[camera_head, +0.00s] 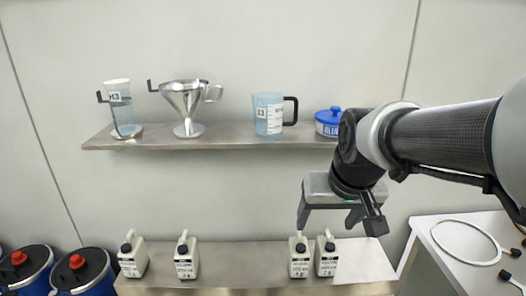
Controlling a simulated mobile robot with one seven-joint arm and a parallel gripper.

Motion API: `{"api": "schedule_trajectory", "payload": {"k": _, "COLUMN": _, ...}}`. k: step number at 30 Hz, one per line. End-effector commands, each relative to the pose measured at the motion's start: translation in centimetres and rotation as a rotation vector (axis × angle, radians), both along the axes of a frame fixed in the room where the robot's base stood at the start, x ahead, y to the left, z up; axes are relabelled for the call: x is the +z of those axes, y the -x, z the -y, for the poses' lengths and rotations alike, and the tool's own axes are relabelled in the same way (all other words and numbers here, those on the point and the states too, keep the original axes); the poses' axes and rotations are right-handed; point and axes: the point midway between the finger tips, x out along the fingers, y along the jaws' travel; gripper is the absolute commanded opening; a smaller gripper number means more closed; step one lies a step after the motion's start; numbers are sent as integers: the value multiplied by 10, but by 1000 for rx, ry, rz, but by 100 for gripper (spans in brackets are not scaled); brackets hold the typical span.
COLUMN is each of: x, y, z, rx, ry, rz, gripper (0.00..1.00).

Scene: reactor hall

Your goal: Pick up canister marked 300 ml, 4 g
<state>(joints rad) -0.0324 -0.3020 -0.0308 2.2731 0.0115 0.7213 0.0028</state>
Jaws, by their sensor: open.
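Several white canisters with black caps and small labels stand upright on the lower shelf. Two are at the left, the far-left canister (132,260) and the one next to it (187,262). Two stand close together at the right, one canister (299,262) and its right neighbour (326,262). The label print is too small to read surely, so I cannot tell which is marked 300 ml, 4 g. My gripper (328,222) is open and empty, pointing down above the right pair. Its left finger appears just over the top of the left canister of that pair; contact cannot be told.
The upper shelf (230,141) holds a beaker (123,114), a metal funnel (186,100), a blue measuring jug (267,115) and a blue-lidded tub (328,123). The lower shelf (240,254) is clear between the pairs. Blue drums (83,276) stand left; a white table (440,250) with a hose stands right.

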Motion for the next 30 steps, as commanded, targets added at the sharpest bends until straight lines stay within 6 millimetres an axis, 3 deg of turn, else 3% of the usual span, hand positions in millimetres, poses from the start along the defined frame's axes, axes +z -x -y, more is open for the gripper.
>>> {"api": "schedule_trajectory", "payload": {"k": 1, "x": -20, "y": -17, "z": -1, "rx": 0, "ry": 0, "rz": -14, "gripper": 70}}
{"api": "schedule_trajectory", "payload": {"k": 6, "x": -74, "y": -79, "z": -2, "rx": -5, "ry": 3, "rz": -34, "gripper": 70}}
{"api": "schedule_trajectory", "payload": {"k": 12, "x": -144, "y": -137, "z": -3, "rx": -8, "ry": 13, "rz": -52, "gripper": 70}}
{"api": "schedule_trajectory", "payload": {"k": 15, "x": -165, "y": -152, "z": -4, "rx": -8, "ry": 17, "rz": -54, "gripper": 70}}
{"api": "schedule_trajectory", "payload": {"k": 23, "x": -196, "y": -168, "z": -3, "rx": -9, "ry": 21, "rz": -59, "gripper": 70}}
{"api": "schedule_trajectory", "payload": {"k": 30, "x": -245, "y": -187, "z": -2, "rx": -10, "ry": 21, "rz": -61, "gripper": 70}}
